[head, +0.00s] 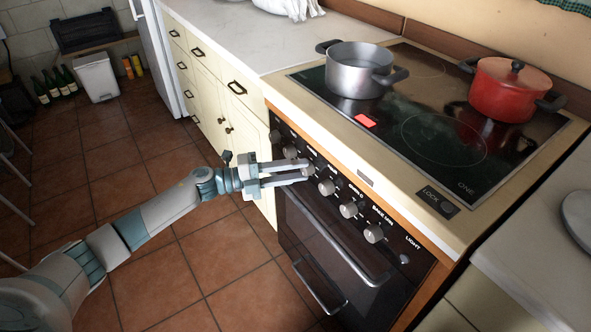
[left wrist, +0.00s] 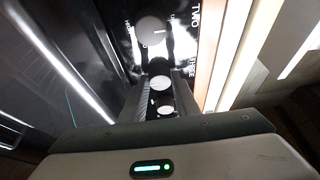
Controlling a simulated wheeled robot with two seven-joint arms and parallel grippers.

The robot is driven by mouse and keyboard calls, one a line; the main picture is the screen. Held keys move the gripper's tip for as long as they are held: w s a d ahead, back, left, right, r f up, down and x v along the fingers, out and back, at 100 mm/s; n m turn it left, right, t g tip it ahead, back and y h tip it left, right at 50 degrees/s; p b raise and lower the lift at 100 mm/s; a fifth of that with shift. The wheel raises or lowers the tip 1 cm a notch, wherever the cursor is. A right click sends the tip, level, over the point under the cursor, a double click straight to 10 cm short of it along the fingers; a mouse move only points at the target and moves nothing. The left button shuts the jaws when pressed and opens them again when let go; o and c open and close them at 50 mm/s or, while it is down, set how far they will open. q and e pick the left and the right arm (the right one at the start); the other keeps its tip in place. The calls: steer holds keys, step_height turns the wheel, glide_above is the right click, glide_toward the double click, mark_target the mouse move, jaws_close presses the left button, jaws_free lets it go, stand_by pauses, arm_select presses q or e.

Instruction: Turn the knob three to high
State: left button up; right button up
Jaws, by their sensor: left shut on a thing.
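The oven's dark front panel (head: 336,190) carries a row of round grey knobs below the cooktop. My left gripper (head: 307,171) reaches in from the left, its fingers shut around one knob in the row. In the left wrist view this knob (left wrist: 160,83) sits between the fingers, and the partly hidden label beside it seems to end in "REE". The knob (left wrist: 151,31) labelled TWO is just beyond it, clear of the fingers. The fingers hide much of the held knob, so its setting cannot be read. My right gripper is out of view.
A grey pot (head: 358,72) and a lidded red pot (head: 507,92) stand on the black glass cooktop (head: 425,115), where a red patch glows. The oven door handle (head: 335,240) juts out below the knobs. More knobs (head: 348,210) lie to the right.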

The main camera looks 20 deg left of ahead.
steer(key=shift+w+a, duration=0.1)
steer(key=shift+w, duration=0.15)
arm_select(q)
steer(key=o, duration=1)
steer(key=shift+o, duration=0.2)
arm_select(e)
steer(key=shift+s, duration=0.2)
arm_select(q)
steer(key=shift+s+a+f, duration=0.1)
steer(key=shift+s+a, duration=0.15)
steer(key=shift+a, duration=0.25)
steer(key=b+v, duration=0.2)
steer(key=v, duration=1.4)
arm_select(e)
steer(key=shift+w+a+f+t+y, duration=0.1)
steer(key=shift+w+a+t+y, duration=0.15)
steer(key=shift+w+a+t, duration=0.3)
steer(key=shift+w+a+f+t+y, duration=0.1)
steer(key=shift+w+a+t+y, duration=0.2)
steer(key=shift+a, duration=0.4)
arm_select(q)
steer(key=shift+a, duration=0.1)
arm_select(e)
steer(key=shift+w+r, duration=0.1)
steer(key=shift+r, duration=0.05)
